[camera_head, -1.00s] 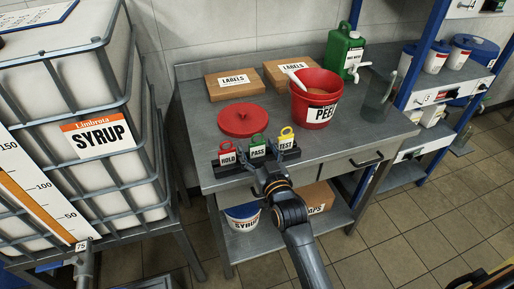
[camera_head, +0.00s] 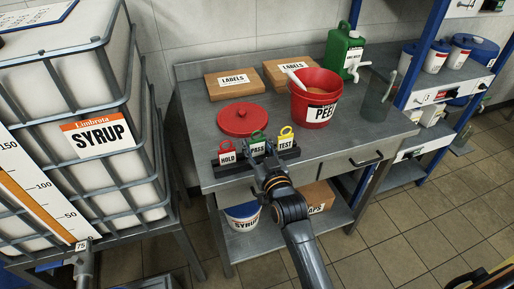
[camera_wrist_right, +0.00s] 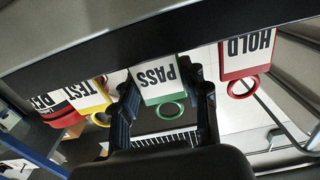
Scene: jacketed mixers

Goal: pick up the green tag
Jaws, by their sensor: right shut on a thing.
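The green tag (camera_head: 258,147), marked PASS, stands in a dark rack (camera_head: 232,164) at the table's front edge, between the red HOLD tag (camera_head: 227,153) and the yellow TEST tag (camera_head: 286,145). My right gripper (camera_head: 262,164) reaches it from the front and is shut on it. In the right wrist view the green tag (camera_wrist_right: 157,80) shows upside down, with its ring towards me and a finger on each side. The tag's far end meets the dark rack bar there. My left gripper is not in view.
A green canister (camera_head: 342,52) is at the back right. A caged SYRUP tank (camera_head: 105,165) stands left of the table.

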